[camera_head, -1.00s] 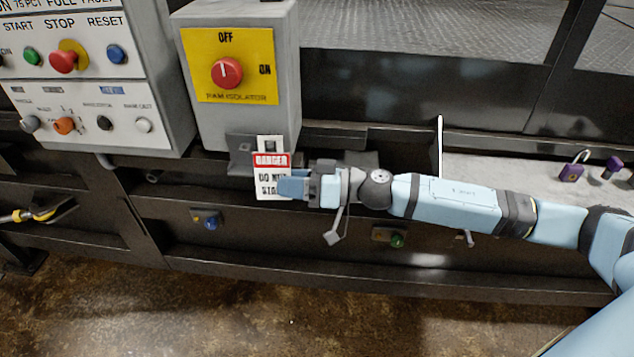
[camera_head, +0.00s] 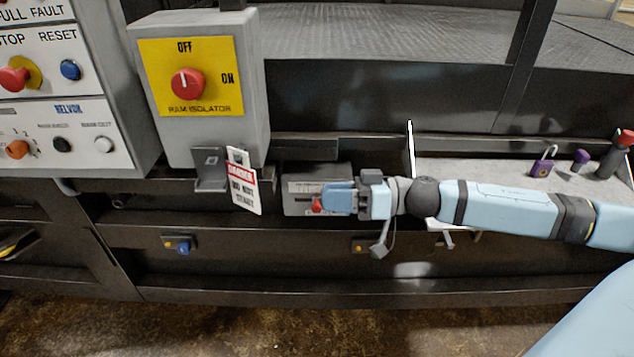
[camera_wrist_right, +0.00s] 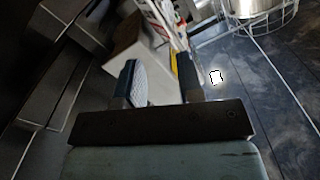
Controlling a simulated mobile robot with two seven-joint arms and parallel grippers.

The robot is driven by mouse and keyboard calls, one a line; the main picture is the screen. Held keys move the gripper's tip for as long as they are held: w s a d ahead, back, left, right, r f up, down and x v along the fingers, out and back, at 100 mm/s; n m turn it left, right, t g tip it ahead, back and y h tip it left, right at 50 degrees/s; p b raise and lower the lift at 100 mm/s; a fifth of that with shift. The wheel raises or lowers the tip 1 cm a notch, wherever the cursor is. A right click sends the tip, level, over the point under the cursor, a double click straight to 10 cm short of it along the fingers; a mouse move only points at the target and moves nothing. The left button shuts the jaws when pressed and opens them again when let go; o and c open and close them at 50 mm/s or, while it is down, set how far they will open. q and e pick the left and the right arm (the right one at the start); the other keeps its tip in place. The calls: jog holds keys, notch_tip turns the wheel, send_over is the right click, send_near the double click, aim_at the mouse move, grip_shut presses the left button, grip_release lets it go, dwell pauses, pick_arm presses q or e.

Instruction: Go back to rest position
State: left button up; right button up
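My right gripper (camera_head: 338,198) reaches in from the right in the head view, in front of a small grey box on the dark frame. In the right wrist view its two fingers (camera_wrist_right: 162,84) stand apart with nothing held between them. A white danger tag (camera_head: 243,184) with a red band hangs, slightly tilted, at the bracket (camera_head: 209,168) under the ram isolator (camera_head: 187,84). The gripper is to the right of the tag, clear of it. The isolator's red knob points to OFF. My left gripper is not in view.
The control panel (camera_head: 62,142) stands at the left. A grey shelf (camera_head: 490,172) at the right holds a purple padlock (camera_head: 543,166) and other small items. A grey box (camera_head: 300,190) with a red part sits behind the gripper. Floor is open below the frame.

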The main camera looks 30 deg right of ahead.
jog(key=s+a+f+m+h+p, duration=0.1)
jog(key=s+a+f+h+p, duration=0.2)
jog(key=f, duration=0.4)
jog(key=s+a+f+m+h+p, duration=0.1)
jog(key=s+a+f+h+p, duration=0.2)
jog(key=f, duration=0.5)
jog(key=s+a+f+m+t+h+p, duration=0.1)
jog(key=s+a+f+h+p, duration=0.2)
jog(key=s+f, duration=0.5)
jog(key=a+h, duration=0.1)
jog(key=h, duration=0.1)
jog(key=shift+s+a+f+h+p, duration=0.25)
jog(key=shift+h+p, duration=0.1)
jog(key=shift+h, duration=0.05)
dwell(0.7)
